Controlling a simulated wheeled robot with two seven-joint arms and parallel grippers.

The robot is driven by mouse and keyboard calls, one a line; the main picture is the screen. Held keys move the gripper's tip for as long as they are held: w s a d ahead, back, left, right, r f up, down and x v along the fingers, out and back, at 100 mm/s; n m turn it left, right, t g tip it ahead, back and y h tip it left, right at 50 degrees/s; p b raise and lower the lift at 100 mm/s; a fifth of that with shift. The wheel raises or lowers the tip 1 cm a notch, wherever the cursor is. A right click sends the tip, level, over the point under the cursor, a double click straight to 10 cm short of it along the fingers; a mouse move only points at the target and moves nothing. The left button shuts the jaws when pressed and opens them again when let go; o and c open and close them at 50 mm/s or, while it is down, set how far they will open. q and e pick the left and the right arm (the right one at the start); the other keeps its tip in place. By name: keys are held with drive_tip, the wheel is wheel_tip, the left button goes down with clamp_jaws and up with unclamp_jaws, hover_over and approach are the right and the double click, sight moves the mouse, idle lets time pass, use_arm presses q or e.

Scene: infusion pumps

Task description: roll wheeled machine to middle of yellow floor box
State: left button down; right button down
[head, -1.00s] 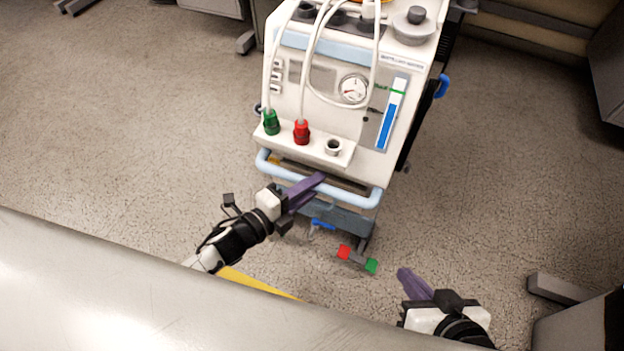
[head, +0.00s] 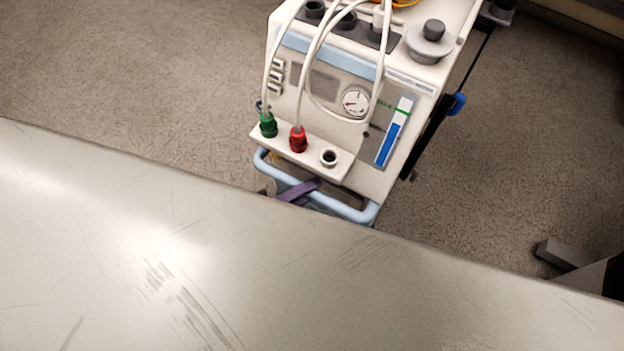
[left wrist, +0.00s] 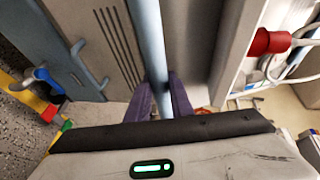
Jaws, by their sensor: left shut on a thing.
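The wheeled machine (head: 330,85) is a white cabinet with a round gauge, a blue level strip, green and red connectors and white hoses. It stands upright on the floor, with a pale blue handle bar (head: 352,212) along its front. My left gripper (head: 300,190) has purple fingers shut on this handle. In the left wrist view, the fingers (left wrist: 163,98) close around the blue bar (left wrist: 150,45). The machine's wheels are hidden in the head view. A yellow strip (left wrist: 17,88) shows at the left of the wrist view; the floor box's full outline is not visible. My right gripper is out of view.
A pale surface close to the head camera hides the near floor. Bare speckled floor (head: 130,80) lies left of the machine, and more lies to its right. A grey metal foot (head: 560,254) juts out at the far right.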

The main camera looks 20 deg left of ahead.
use_arm(q)
drive_tip(key=shift+s+f, duration=0.15)
drive_tip(key=shift+s, duration=0.5)
drive_tip(key=c, duration=1.6)
unclamp_jaws()
drive_tip(key=shift+o, duration=0.2)
drive_tip(key=shift+w, duration=0.1)
drive_tip(key=shift+a, duration=0.1)
